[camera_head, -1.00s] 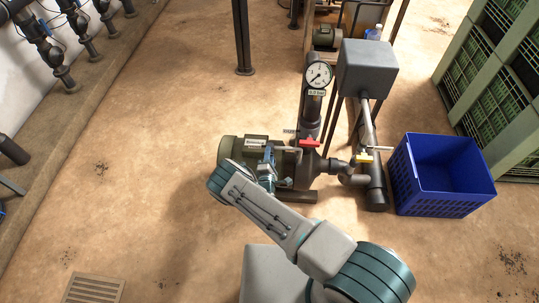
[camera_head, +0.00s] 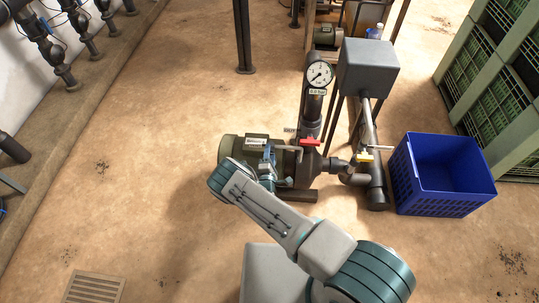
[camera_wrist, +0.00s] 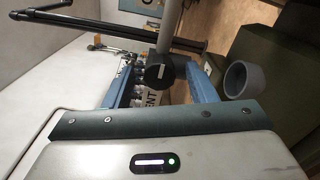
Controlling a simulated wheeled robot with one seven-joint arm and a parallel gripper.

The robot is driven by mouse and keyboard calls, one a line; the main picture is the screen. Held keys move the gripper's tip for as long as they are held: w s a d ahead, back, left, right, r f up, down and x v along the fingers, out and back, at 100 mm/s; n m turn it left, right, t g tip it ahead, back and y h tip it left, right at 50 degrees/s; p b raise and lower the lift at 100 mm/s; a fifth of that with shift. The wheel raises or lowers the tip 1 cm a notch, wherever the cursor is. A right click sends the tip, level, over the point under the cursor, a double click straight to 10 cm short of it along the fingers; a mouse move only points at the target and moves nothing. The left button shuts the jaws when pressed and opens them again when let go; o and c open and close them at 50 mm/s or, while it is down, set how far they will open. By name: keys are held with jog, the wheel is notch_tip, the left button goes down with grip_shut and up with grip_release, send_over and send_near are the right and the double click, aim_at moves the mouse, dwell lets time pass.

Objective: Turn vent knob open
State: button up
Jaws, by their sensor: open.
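In the wrist view a dark round knob (camera_wrist: 158,72) on a grey stem sits between the two blue fingers of my gripper (camera_wrist: 160,64). The fingers are apart, with a gap visible on each side of the knob; I cannot tell whether either touches it. A white label (camera_wrist: 150,95) below the knob shows the letters "ENT", its start hidden. In the head view my gripper (camera_head: 268,165) is at the green motor and pump (camera_head: 245,147), left of the red-handled valve (camera_head: 309,141). The knob cannot be made out there.
A pressure gauge (camera_head: 319,74) stands on the pipe above the pump. A yellow-handled valve (camera_head: 363,157) and a grey box (camera_head: 367,67) are to its right. A blue crate (camera_head: 442,174) stands beside them on the floor.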

jog(key=s, duration=1.3)
jog(key=shift+s+a, duration=0.3)
jog(key=shift+s, duration=0.1)
